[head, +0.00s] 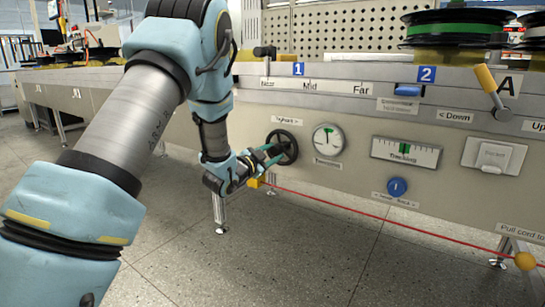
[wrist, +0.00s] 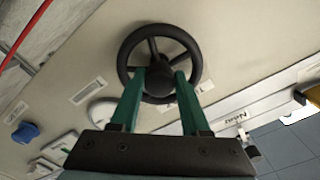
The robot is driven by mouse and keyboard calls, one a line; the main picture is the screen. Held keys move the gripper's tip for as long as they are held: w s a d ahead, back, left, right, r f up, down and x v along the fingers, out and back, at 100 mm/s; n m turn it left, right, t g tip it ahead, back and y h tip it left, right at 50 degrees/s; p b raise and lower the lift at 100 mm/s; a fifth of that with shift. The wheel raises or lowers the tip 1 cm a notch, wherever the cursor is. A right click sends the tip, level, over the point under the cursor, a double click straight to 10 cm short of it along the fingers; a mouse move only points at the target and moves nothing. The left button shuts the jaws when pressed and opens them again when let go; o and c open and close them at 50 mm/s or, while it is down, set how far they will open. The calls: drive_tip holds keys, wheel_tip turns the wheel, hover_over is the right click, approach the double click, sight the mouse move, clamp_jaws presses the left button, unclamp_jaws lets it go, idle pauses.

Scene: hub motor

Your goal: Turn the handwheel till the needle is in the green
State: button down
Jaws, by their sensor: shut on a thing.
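The black handwheel (head: 282,146) is on the grey front panel, below a small label with an arrow. The round white gauge (head: 327,140) is just right of it, with a green patch near the top of its dial. The needle is too small to read surely against the green. My gripper (head: 273,153) reaches the handwheel from the lower left. In the wrist view, its two green fingers (wrist: 166,75) are shut on the middle of the handwheel (wrist: 127,50), on either side of its hub. The fingers hide part of the wheel; the gauge (wrist: 98,112) shows partly behind the left finger.
A tracking scale (head: 405,152), a blue knob (head: 397,187) and a white switch (head: 494,156) are further right. A yellow-handled lever (head: 488,80) juts out at upper right. A red cord (head: 390,222) runs below the panel to a yellow ball (head: 525,261).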

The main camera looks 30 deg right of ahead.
drive_tip(key=shift+m, duration=0.6)
drive_tip(key=shift+c, duration=1.9)
unclamp_jaws()
drive_tip(key=p+v, duration=0.2)
drive_tip(key=v, duration=0.9)
drive_tip(key=shift+w, duration=0.1)
